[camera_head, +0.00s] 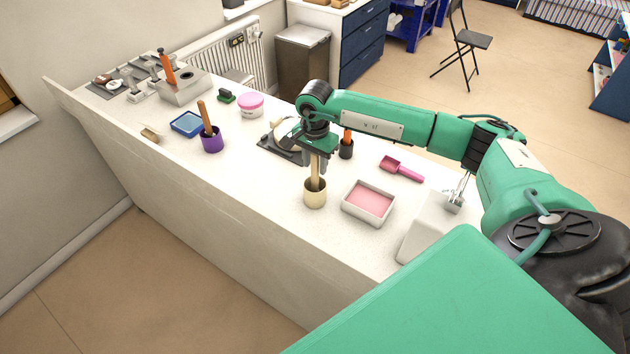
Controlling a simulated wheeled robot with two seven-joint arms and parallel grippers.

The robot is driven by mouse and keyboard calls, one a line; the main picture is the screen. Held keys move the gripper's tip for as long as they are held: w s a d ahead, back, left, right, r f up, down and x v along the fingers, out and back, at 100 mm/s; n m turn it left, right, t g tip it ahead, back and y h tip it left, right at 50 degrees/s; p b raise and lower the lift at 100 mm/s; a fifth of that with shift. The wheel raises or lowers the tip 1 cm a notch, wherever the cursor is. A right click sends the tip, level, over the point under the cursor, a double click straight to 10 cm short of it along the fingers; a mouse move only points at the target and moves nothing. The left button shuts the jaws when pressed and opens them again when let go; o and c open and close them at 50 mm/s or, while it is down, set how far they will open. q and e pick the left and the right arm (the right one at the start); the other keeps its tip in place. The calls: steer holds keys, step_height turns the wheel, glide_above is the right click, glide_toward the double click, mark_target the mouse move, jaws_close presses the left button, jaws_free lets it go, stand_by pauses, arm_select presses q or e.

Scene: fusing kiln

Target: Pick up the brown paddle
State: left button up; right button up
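A brown wooden handle (205,114) stands tilted in a purple cup (212,143) on the left part of the counter. A lighter brown handle (315,172) stands upright in a cream cup (315,194) near the middle. Only the handles show, so I cannot tell which belongs to the brown paddle. My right gripper (317,160) points down over the cream cup, with its fingers at the upper part of the lighter handle. I cannot tell whether the fingers grip it. My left gripper is not in view.
A white tray with pink contents (369,202) stands right of the cream cup. A pink scoop (401,168), a dark cup (346,149), a pink-lidded tub (250,104) and a blue tray (187,124) share the counter (258,178). The counter's front left is mostly clear.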

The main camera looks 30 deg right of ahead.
jaws_close()
steer(key=shift+r, duration=0.1)
